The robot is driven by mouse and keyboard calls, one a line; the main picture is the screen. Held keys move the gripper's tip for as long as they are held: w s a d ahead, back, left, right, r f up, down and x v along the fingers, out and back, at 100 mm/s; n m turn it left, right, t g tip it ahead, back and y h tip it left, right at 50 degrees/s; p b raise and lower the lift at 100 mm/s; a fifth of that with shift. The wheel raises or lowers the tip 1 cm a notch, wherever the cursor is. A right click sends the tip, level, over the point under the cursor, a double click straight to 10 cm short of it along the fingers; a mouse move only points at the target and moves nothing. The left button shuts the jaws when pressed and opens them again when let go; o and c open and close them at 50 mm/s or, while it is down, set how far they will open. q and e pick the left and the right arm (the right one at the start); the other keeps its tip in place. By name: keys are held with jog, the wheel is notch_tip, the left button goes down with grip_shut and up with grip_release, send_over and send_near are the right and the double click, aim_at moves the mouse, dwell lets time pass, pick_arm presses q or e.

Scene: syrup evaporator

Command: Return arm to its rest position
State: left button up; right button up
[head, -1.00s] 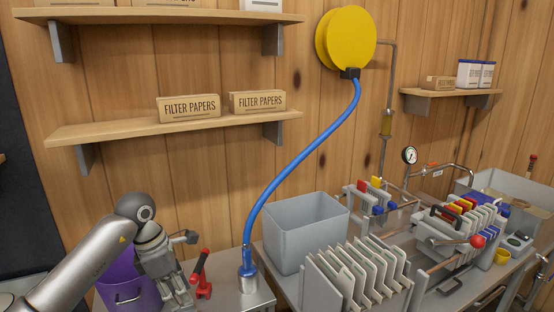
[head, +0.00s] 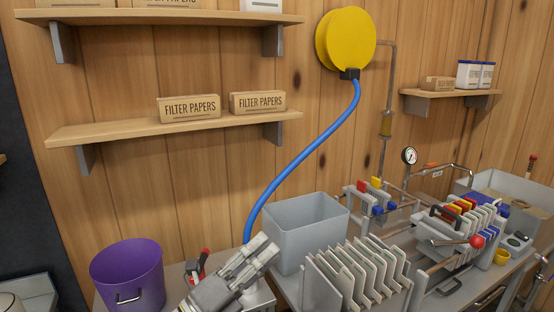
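My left gripper (head: 266,254) is low in the middle of the head view, with its fingers pointing up and to the right. It is in front of the lower end of the blue hose (head: 297,163), and the metal fitting there is mostly hidden behind it. I cannot tell whether it touches the hose, or whether its fingers are open or shut. Most of my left arm is below the picture edge. My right gripper is not in view.
A purple bucket (head: 128,276) and a red-handled tool (head: 199,266) stand left of my gripper. A grey bin (head: 305,228) and a rack of filter plates (head: 357,275) are close on the right. A wall shelf (head: 130,132) hangs above.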

pick_arm(q)
jog(key=a+f+n+t+y, duration=0.65)
jog(key=a+n+y, duration=0.75)
jog(key=n, duration=0.5)
jog(key=s+a+f+n+g+y, duration=0.2)
jog(key=s+f+n+g+y, duration=0.15)
jog(key=f, duration=0.35)
jog(key=s+a+f+n+g+y, duration=0.2)
jog(key=s+f+n+g, duration=0.15)
jog(key=f, duration=0.25)
jog(key=s+f+n+g+h, duration=0.1)
jog(key=s+f+n+g, duration=0.2)
jog(key=s, duration=0.4)
jog(key=s+f+n+g, duration=0.1)
jog(key=s+f+g, duration=0.3)
jog(key=s+f, duration=0.3)
jog(key=s+f+n+g+h, duration=0.1)
jog(key=s+f+n+g, duration=0.15)
jog(key=s, duration=0.55)
notch_tip(320, 180, down, 29)
jog(key=s+m+g+b, duration=0.1)
jog(key=g+b, duration=0.1)
jog(key=b, duration=0.1)
jog(key=s+a+f+g+b, duration=0.1)
jog(key=s+a+f+b, duration=0.1)
jog(key=s+f, duration=1.5)
notch_tip(320, 180, down, 2)
jog(key=shift+a+f, duration=0.1)
jog(key=shift+a, duration=0.1)
